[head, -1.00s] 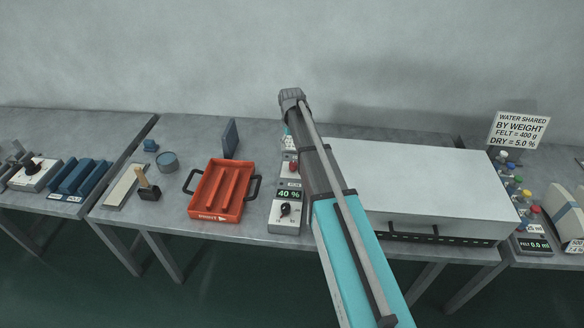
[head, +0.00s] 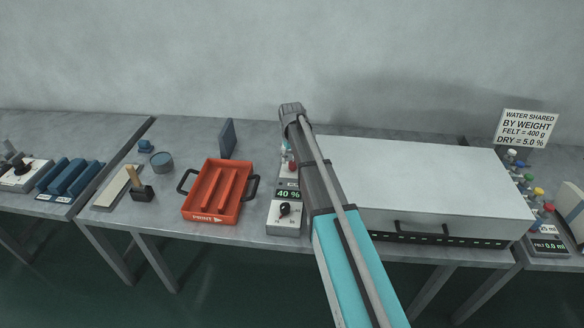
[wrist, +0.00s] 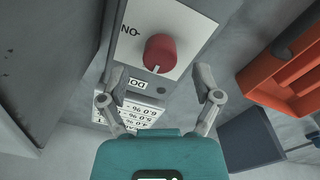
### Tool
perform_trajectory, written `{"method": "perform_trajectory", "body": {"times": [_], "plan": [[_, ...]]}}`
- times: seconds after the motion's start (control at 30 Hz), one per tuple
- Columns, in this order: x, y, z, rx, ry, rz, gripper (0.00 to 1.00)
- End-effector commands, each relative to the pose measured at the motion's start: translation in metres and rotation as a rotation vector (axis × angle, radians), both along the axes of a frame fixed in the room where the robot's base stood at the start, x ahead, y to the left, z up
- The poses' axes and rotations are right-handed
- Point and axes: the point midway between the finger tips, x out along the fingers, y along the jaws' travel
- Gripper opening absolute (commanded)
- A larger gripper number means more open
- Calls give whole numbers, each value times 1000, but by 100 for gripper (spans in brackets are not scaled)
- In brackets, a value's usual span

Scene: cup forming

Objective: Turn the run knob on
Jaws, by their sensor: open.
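A red round knob (wrist: 160,52) with a pale pointer mark stands on a white panel (wrist: 190,25) in the wrist view, and letters reading "NO-" are printed beside it. In the head view the red knob (head: 292,167) is small, on the narrow control box left of my arm. My gripper (wrist: 161,80) is open and empty in the wrist view. Its fingers spread to either side below the knob, with no clear contact. My fingertips cannot be made out in the head view. A black knob (head: 284,209) sits lower on the box, below a display (head: 288,194) reading 40 %.
An orange tray (head: 245,205) with black handles lies left of the box. A large pale box (head: 430,175) with a front handle stands close on the right. An upright blue-grey plate (head: 228,139) stands behind the tray.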

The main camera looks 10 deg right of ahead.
Motion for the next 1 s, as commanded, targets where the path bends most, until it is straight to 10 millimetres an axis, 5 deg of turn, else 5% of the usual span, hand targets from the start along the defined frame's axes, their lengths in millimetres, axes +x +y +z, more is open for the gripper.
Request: {"method": "perform_trajectory", "body": {"times": [0.3, 0.77, 1.0], "plan": [[0, 0, -21, 0, 0, 0, 82], [0, 0, -23, 0, 0, 0, 82], [0, 0, -23, 0, 0, 1, 43]]}}
